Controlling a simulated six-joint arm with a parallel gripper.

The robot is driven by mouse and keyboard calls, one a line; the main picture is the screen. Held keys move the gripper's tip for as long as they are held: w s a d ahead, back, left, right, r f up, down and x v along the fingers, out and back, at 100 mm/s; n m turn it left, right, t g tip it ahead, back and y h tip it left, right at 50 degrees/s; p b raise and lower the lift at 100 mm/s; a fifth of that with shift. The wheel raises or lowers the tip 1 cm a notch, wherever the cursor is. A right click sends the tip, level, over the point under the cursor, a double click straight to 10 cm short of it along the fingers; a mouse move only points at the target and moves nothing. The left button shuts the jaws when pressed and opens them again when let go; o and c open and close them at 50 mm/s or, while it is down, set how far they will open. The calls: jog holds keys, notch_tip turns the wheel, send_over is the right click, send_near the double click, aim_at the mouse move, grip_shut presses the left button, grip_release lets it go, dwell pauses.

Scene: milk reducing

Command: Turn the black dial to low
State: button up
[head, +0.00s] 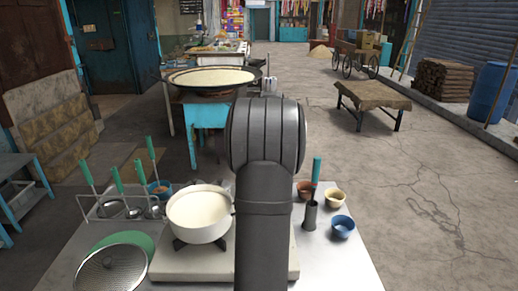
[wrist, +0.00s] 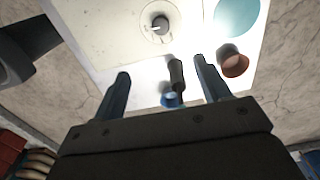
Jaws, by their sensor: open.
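The black dial (wrist: 160,24) shows in the wrist view, near the top middle, on the pale top of the stove (wrist: 110,25). A round ring of markings surrounds it, but the labels are too small to read. My gripper (wrist: 162,67) is open, with its two fingers spread and the dial beyond the fingertips, apart from them. In the head view the stove (head: 175,267) carries a white pot (head: 199,229) of milk. My own arm covers the stove's right part there, and both the dial and my gripper's fingers are hidden.
A dark holder (head: 310,215), a blue bowl (head: 342,226) and a cream bowl (head: 335,199) stand at right. The table's front right is clear.

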jog(key=shift+c, duration=0.7)
notch_tip(320, 180, down, 19)
jog(key=n, duration=1.3)
jog(key=shift+w+r, duration=0.1)
jog(key=shift+r, duration=0.05)
jog(key=shift+n, duration=0.3)
jog(key=c, duration=1)
